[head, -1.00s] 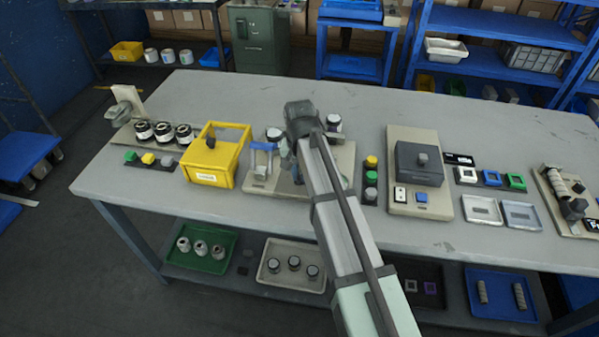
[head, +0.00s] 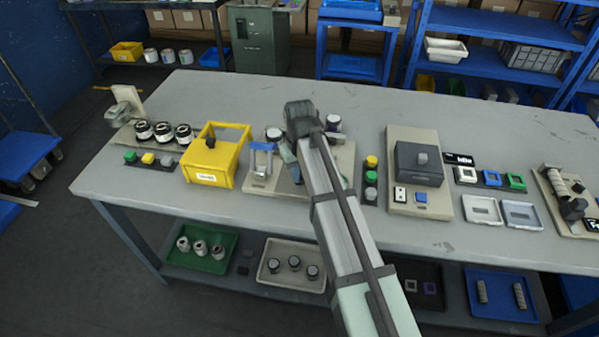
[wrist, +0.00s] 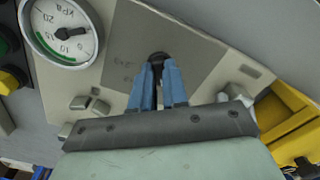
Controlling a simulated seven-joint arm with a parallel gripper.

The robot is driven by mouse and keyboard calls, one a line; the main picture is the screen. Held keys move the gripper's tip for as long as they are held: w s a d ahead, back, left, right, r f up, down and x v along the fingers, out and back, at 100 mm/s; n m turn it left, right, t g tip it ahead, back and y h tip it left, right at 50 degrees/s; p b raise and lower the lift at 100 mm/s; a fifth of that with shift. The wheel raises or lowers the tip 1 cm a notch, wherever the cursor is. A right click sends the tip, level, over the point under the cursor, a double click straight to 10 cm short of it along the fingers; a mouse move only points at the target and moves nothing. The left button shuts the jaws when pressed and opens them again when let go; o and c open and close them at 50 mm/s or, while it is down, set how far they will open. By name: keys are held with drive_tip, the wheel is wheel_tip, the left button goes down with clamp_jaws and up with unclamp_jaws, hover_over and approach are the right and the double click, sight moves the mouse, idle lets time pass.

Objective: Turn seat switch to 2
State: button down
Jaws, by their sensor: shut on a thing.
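In the wrist view, the two blue fingers of my gripper (wrist: 158,78) are closed around a small dark knob, taken as the seat switch (wrist: 158,57). Its rounded black top shows just beyond the fingertips, and the rest is hidden between them. The knob sits on a darker grey patch of a beige panel (wrist: 113,50), with faint markings too blurred to read beside it.
A round pressure gauge (wrist: 62,32) and small grey blocks (wrist: 92,106) lie left of my fingers in the wrist view. A yellow box (head: 210,163) and a blue-topped clamp (head: 262,148) stand left of my arm. Stacked coloured buttons (head: 371,178) are close on the right.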

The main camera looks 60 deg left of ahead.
drive_tip(key=shift+a, duration=0.1)
idle(0.3)
drive_tip(key=c, duration=1.1)
unclamp_jaws()
drive_tip(key=shift+c, duration=0.2)
drive_tip(key=shift+r, duration=0.1)
wheel_tip(320, 180, up, 14)
